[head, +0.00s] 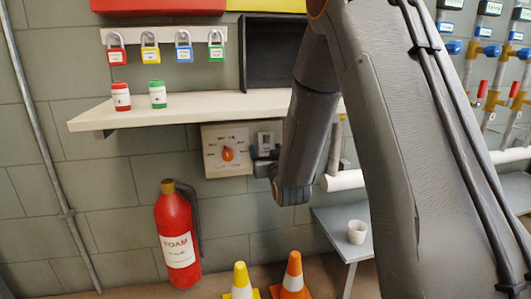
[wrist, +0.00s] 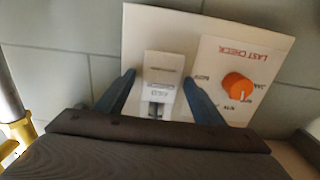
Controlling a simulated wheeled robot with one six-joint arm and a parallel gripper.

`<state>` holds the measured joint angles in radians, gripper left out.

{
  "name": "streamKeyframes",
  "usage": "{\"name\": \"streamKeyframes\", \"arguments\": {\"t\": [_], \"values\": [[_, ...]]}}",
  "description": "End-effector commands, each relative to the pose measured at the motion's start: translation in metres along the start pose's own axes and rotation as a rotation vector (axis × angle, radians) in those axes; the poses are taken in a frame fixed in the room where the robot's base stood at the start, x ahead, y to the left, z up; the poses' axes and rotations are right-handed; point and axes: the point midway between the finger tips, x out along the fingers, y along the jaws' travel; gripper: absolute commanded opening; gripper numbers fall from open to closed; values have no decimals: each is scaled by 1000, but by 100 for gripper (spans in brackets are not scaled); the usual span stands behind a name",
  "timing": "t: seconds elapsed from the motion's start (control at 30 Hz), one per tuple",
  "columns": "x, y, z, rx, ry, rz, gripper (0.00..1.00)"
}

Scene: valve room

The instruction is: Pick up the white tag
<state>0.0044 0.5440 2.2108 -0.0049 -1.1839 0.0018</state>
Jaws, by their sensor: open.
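A white panel (head: 213,170) with an orange knob (head: 228,153) is on the wall under the shelf. In the wrist view the panel (wrist: 140,22) carries a pale block with small print and a dark lower part, which looks like the white tag (wrist: 161,66). The orange knob (wrist: 237,86) is to its right. My gripper (wrist: 160,82) is open, with one blue-grey finger on each side of the tag and a gap on both sides. In the head view my gripper (head: 262,163) is at the panel's right side, partly hidden by my arm.
A white shelf (head: 180,108) runs above the panel, with a red canister (head: 121,97) and a green one (head: 157,95). A foam extinguisher (head: 177,235) and two cones (head: 241,283) are below. A grey bench (head: 335,222) with a white cup (head: 357,231) is at right.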

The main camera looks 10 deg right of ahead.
Motion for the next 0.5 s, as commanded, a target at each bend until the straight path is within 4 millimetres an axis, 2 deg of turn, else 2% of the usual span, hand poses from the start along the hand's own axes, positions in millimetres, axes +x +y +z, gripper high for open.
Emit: {"name": "streamKeyframes", "arguments": {"t": [0.13, 0.37, 0.4, 0.5], "values": [[0, 0, 0, 0, 0, 0, 61], [0, 0, 0, 0, 0, 0, 22], [-1, 0, 0, 0, 0, 0, 19], [0, 0, 0, 0, 0, 0, 19]]}}
